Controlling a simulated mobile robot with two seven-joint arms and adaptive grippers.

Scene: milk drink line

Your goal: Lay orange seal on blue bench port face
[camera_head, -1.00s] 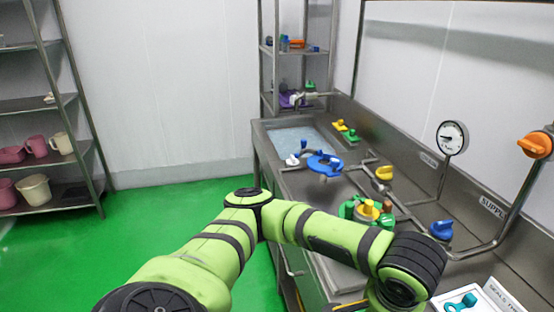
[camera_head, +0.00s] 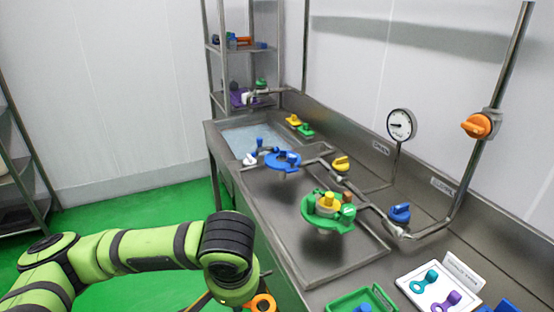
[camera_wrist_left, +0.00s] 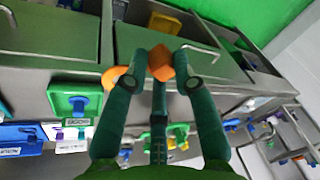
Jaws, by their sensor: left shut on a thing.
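My left gripper (camera_wrist_left: 160,68) is shut on an orange seal (camera_wrist_left: 160,60), whose orange end shows between the dark green fingertips in the left wrist view. More orange shows beside the left finger. In the head view the seal's orange ring (camera_head: 263,303) is at the bottom edge, beside my left wrist, off the front of the bench; the fingers are hidden there. The blue port (camera_head: 283,160), a round flange with upright blue parts, sits on the bench farther back, well apart from the seal. My right gripper is not in view.
A green port (camera_head: 327,212) with a yellow centre stands nearer on the steel bench (camera_head: 265,205). A white board (camera_head: 422,294) holds teal and purple seals, beside a green tray (camera_head: 336,304). Pipes, coloured valve handles and a gauge (camera_head: 401,124) line the back. A shelf rack stands behind.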

